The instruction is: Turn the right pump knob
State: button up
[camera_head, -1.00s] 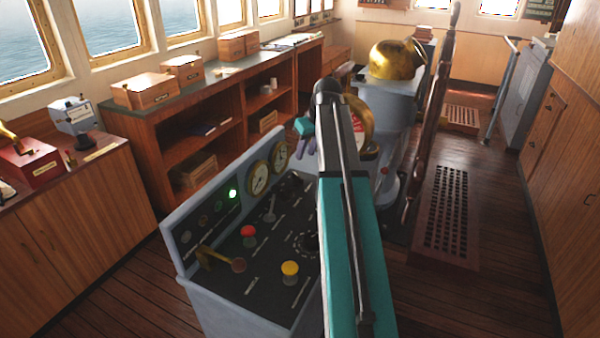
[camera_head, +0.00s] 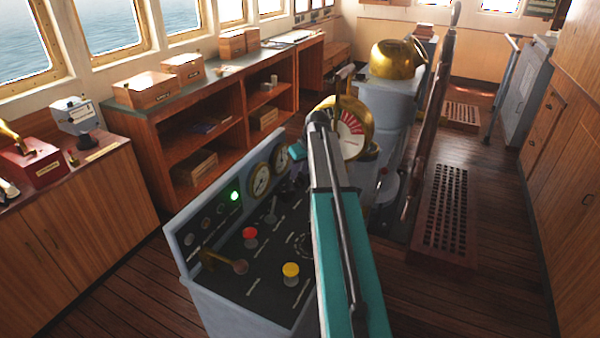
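The grey control console (camera_head: 190,268) stands at the lower middle. Its upright panel carries small dark round knobs (camera_head: 205,224) left of a lit green lamp (camera_head: 235,195), and two brass-rimmed gauges (camera_head: 260,180) to the right. Labels are too small to read, so I cannot tell which knob is the right pump knob. A round dial (camera_head: 304,245) on the sloping top is partly covered by my arm. My gripper (camera_head: 296,172) is mostly hidden behind my arm, near the right gauge. Its fingers are too unclear to tell open from shut.
A red button (camera_head: 250,233), a yellow button (camera_head: 291,270) and a brass lever (camera_head: 222,262) stick up from the console. A brass telegraph dial (camera_head: 350,135) stands just beyond my arm, with the ship's wheel (camera_head: 430,120) to its right. Open floor lies at right.

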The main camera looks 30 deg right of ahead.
jog(key=shift+x, duration=1.1)
